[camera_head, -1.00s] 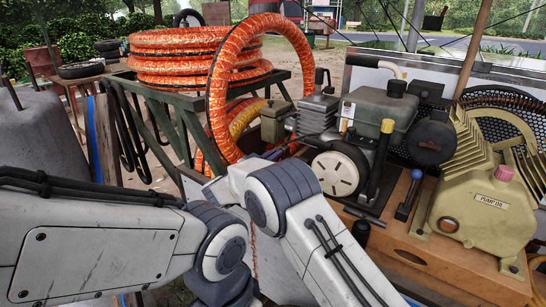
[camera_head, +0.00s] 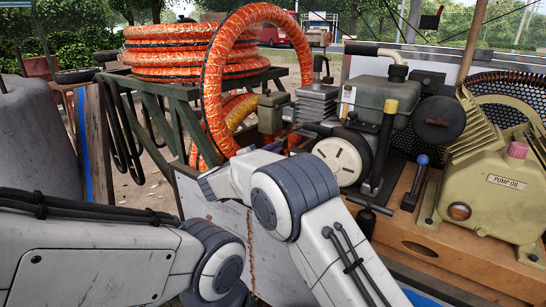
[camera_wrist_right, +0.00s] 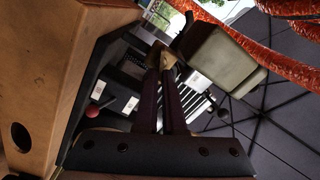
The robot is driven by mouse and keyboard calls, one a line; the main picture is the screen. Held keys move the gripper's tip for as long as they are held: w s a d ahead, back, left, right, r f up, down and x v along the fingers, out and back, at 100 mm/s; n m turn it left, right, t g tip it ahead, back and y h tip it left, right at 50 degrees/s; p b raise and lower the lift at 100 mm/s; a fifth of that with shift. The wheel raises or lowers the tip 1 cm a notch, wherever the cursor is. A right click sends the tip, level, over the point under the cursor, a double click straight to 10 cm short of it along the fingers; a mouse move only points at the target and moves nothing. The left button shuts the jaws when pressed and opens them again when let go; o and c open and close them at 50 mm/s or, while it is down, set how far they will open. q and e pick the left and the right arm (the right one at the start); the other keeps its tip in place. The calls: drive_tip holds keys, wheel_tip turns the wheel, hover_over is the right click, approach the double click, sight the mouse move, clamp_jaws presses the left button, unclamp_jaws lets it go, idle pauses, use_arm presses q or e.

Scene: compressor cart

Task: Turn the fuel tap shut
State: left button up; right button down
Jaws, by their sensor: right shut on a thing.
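The fuel tap (camera_wrist_right: 162,54) shows in the right wrist view as a small brass-coloured piece on the engine, largely covered by my fingertips. My right gripper (camera_wrist_right: 168,72) is shut on it, its two dark fingers close together. In the head view my right arm reaches to the left side of the engine (camera_head: 395,101), and the dark gripper (camera_head: 288,135) is small and partly hidden there. The tap cannot be made out in that view, and its handle's angle is unclear. My left arm enters from the left; its gripper is out of sight.
An olive box (camera_wrist_right: 223,62) sits close beside my right fingers. A coiled orange hose (camera_head: 212,90) rests on a green frame behind the engine. A yellow pump (camera_head: 490,190) stands at the right on the wooden base (camera_head: 405,240). A round recoil cover (camera_head: 340,160) is near my arm.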

drive_tip(key=m+b, duration=0.2)
drive_tip(key=f+m+b, duration=0.1)
drive_tip(key=m, duration=0.1)
drive_tip(key=shift+s+b, duration=0.15)
drive_tip(key=shift+b, duration=0.25)
drive_tip(key=shift+m+b, duration=0.8)
drive_tip(key=shift+m, duration=0.1)
drive_tip(key=c, duration=1)
unclamp_jaws()
drive_tip(key=shift+r, duration=0.1)
drive_tip(key=b+v, duration=0.1)
drive_tip(key=v, duration=0.9)
drive_tip(key=shift+s+a+b, duration=0.1)
drive_tip(key=shift+s+b, duration=0.05)
drive_tip(key=shift+b, duration=0.2)
